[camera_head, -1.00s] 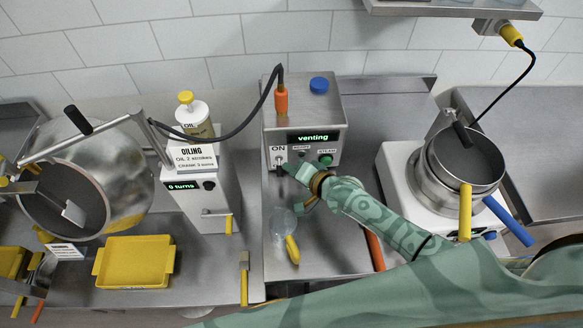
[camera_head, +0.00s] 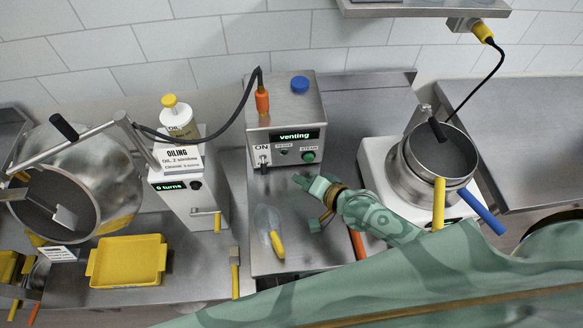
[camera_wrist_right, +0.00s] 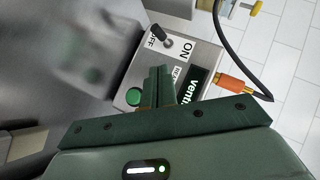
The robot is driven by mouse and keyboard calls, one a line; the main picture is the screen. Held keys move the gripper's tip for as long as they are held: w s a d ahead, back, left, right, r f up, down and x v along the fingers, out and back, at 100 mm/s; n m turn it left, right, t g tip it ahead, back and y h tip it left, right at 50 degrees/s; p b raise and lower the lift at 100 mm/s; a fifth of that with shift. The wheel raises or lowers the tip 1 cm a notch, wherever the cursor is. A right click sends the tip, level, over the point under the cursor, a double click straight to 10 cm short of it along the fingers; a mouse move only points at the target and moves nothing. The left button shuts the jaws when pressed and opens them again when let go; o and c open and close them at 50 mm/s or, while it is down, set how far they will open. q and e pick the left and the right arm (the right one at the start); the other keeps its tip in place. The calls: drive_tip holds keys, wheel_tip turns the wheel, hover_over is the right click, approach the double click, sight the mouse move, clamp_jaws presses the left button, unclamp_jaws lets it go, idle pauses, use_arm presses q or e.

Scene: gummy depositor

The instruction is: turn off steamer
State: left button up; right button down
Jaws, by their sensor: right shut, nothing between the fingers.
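The steamer (camera_head: 285,108) is a grey metal box with a blue cap, an orange plug and a display reading "venting". Its toggle switch (camera_head: 264,161) is low on the front left, below the ON label. In the right wrist view the switch lever (camera_wrist_right: 163,37) points away from ON, toward the OFF label. A green STEAM button (camera_head: 309,156) is to its right. My right gripper (camera_head: 299,181) is shut and empty, in front of and below the steamer panel, apart from the switch; its fingers also show in the right wrist view (camera_wrist_right: 160,85). My left gripper is out of view.
A clear scoop with a yellow handle (camera_head: 276,243) lies in front of the steamer. The oiling unit (camera_head: 190,190) and a metal drum (camera_head: 110,175) stand left, with a yellow tray (camera_head: 127,281). Pots (camera_head: 437,160) sit on a white base at right.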

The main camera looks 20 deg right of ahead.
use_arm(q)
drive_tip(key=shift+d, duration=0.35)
use_arm(e)
drive_tip(key=s+d, duration=0.1)
drive_tip(key=s, duration=0.2)
drive_tip(key=shift+d, duration=0.4)
drive_tip(key=shift+d, duration=0.1)
